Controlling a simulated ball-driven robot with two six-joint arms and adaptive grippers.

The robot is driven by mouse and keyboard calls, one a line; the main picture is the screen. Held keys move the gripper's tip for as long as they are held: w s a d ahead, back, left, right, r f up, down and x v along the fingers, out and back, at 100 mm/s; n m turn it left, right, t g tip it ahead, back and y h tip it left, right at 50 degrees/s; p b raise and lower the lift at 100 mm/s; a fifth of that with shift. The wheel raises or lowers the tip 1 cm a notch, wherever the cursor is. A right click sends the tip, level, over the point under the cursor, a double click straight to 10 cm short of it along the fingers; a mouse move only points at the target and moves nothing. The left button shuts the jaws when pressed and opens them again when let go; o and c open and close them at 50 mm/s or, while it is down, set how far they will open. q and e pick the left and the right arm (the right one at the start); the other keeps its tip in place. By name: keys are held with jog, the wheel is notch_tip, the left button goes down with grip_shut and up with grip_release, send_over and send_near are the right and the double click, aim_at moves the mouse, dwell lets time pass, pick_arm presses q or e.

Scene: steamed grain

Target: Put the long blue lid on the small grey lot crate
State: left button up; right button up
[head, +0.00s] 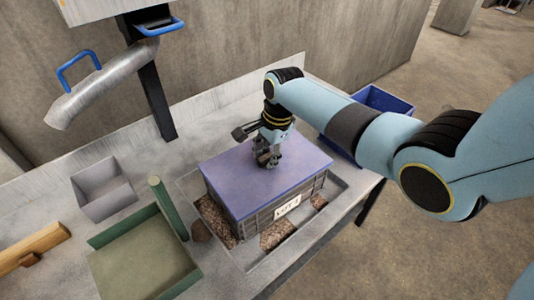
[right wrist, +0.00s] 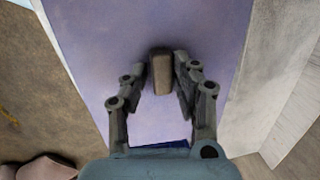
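The long blue lid (head: 225,180), violet-blue and flat, lies over the top of the grey lot crate (head: 312,190), which has a "LOT 1" label on its front. The lid looks roughly lined up with the crate; I cannot tell whether it is fully seated. My right gripper (head: 267,159) points down at the middle of the lid. The lid (right wrist: 100,50) fills much of that view. My left gripper is not in view.
The crate stands in a shallow tray (head: 325,217) with brown grain around it. A green tray (head: 165,270), a green post (head: 167,208), a small grey box (head: 103,188) and a wooden tool (head: 35,245) lie left. A blue bin (head: 385,100) stands behind right; a metal chute (head: 100,88) hangs upper left.

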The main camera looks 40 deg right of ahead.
jog(key=o, duration=0.4)
jog(key=shift+c, duration=0.2)
